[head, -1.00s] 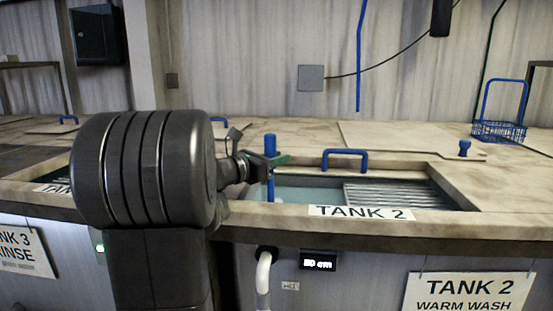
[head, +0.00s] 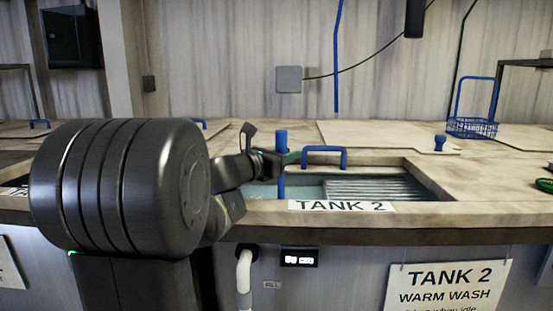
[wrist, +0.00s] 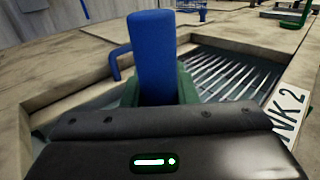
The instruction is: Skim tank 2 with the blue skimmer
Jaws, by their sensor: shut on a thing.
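Tank 2 (head: 262,193) is an open basin in the counter with pale liquid and a slatted metal rack (head: 372,188) on its right side. A white TANK 2 label (head: 340,206) is on its front rim. My gripper (head: 290,158), with green fingers, is shut on the upright blue handle of the skimmer (head: 281,140) above the tank's left part. In the wrist view the blue handle (wrist: 153,55) stands between the green fingers. The skimmer's lower end is hidden by the tank's front rim and my gripper.
A blue lid handle (head: 324,149) stands behind the tank opening. A blue wire basket (head: 472,126) and a blue knob (head: 439,143) are on the counter to the right. A green object (head: 545,185) shows at the right edge.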

